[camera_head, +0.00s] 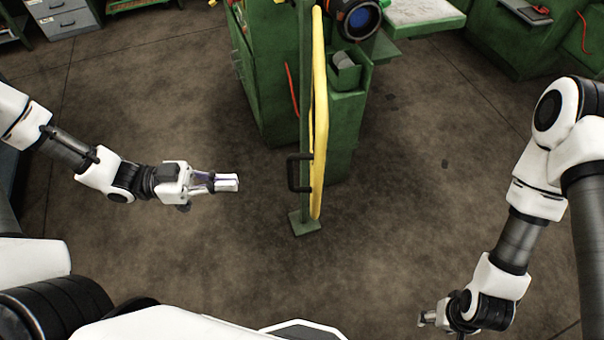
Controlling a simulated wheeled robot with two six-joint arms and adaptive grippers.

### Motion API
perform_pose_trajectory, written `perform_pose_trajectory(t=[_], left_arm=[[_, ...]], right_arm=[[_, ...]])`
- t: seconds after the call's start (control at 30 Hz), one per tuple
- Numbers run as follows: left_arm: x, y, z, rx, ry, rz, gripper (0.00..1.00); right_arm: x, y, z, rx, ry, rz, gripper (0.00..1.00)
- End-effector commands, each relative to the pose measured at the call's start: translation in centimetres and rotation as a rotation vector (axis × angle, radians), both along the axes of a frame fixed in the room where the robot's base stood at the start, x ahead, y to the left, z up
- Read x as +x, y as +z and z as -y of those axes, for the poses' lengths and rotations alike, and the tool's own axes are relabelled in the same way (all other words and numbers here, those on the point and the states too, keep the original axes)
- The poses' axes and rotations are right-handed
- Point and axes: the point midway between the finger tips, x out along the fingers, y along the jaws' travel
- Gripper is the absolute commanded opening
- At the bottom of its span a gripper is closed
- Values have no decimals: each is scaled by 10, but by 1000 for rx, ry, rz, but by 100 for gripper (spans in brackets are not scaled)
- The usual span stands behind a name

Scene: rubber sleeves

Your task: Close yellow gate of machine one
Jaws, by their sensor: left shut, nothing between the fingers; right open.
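The yellow gate (319,110) stands upright in the middle of the head view, seen almost edge-on beside a green post. A dark handle (294,172) sticks out on its left side. The green machine (345,125) stands behind and to both sides of the gate. My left gripper (237,182) is left of the handle, shut and empty, with a clear gap between them. My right gripper (422,320) is low at the right, open and well apart from the gate; its fingers show small.
The post's green foot plate (305,224) rests on the brown floor (400,220). A grey cabinet (62,17) is at the top left, and another green machine (520,40) is at the top right. Floor on both sides of the gate is clear.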

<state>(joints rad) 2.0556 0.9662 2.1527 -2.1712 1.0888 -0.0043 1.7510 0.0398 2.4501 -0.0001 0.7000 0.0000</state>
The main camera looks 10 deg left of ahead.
Motion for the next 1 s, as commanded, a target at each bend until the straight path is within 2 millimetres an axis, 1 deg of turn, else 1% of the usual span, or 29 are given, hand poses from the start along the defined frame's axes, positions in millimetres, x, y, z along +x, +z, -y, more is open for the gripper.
perform_pose_trajectory(t=[0.17, 0.33, 0.6, 0.7, 0.83, 1.0], left_arm=[[3, -5, 18, 2, -10, -4, 0], [10, -5, 50, 4, -12, -5, 0], [22, -2, 99, 6, -11, -6, 0], [27, -1, 115, 5, -10, -5, 0], [31, -1, 130, 4, -7, -3, 0], [34, -2, 136, 2, -3, -3, 0]], right_arm=[[0, -10, 0, 0, 0, 0, 58], [-1, -15, 0, 0, 0, -1, 58], [0, -10, 0, 0, 0, -1, 58], [0, -5, 0, 0, 0, -1, 58], [0, 0, 0, 0, 0, -1, 58], [0, 0, 0, 0, 0, -1, 58]])
